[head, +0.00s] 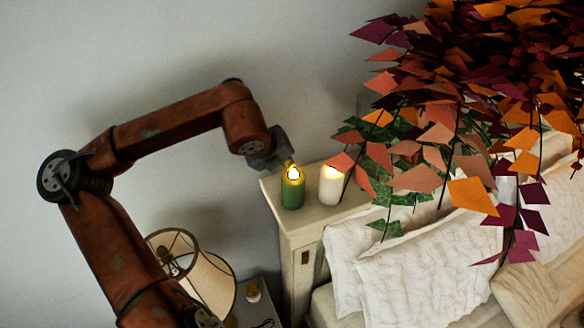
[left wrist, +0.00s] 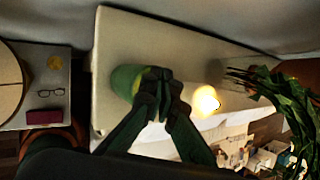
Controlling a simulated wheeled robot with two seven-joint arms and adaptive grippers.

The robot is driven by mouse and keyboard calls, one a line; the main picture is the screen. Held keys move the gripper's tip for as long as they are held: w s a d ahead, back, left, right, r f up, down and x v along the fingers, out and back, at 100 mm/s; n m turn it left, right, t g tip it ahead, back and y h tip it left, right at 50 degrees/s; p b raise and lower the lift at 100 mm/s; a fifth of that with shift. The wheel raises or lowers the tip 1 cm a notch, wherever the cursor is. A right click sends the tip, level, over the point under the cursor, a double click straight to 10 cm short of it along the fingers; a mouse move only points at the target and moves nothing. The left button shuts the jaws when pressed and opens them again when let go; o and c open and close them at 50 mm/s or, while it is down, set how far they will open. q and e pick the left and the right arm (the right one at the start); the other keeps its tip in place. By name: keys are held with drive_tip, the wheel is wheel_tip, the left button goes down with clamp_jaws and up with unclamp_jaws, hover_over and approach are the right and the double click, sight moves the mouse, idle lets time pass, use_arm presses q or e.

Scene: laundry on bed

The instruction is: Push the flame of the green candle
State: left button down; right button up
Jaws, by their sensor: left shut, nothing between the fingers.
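The green candle (head: 292,194) stands upright on the headboard ledge, with a lit flame (head: 293,173) at its top. In the left wrist view the green candle (left wrist: 122,79) is partly covered by my fingers, and its flame is hidden there. My left gripper (head: 287,161) is shut and empty. Its tips are right at the top of the green candle, close to the flame; I cannot tell whether they touch it. In the left wrist view the closed fingers (left wrist: 158,82) overlap the candle's edge. My right gripper is not in view.
A lit white candle (head: 330,187) stands just right of the green one. Orange and purple leaves (head: 440,135) hang over the ledge (head: 310,215) on the right. White pillows (head: 420,265) lie below. A lamp (head: 205,280) and nightstand (left wrist: 40,115) are on the left.

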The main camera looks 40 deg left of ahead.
sight(287, 176)
use_arm(q)
drive_tip(key=shift+r, duration=0.1)
drive_tip(key=shift+r+p, duration=0.3)
drive_tip(key=shift+p, duration=0.05)
wheel_tip(287, 176, up, 5)
drive_tip(key=p, duration=0.4)
drive_tip(key=shift+r+p, duration=0.15)
drive_tip(key=shift+p, duration=0.15)
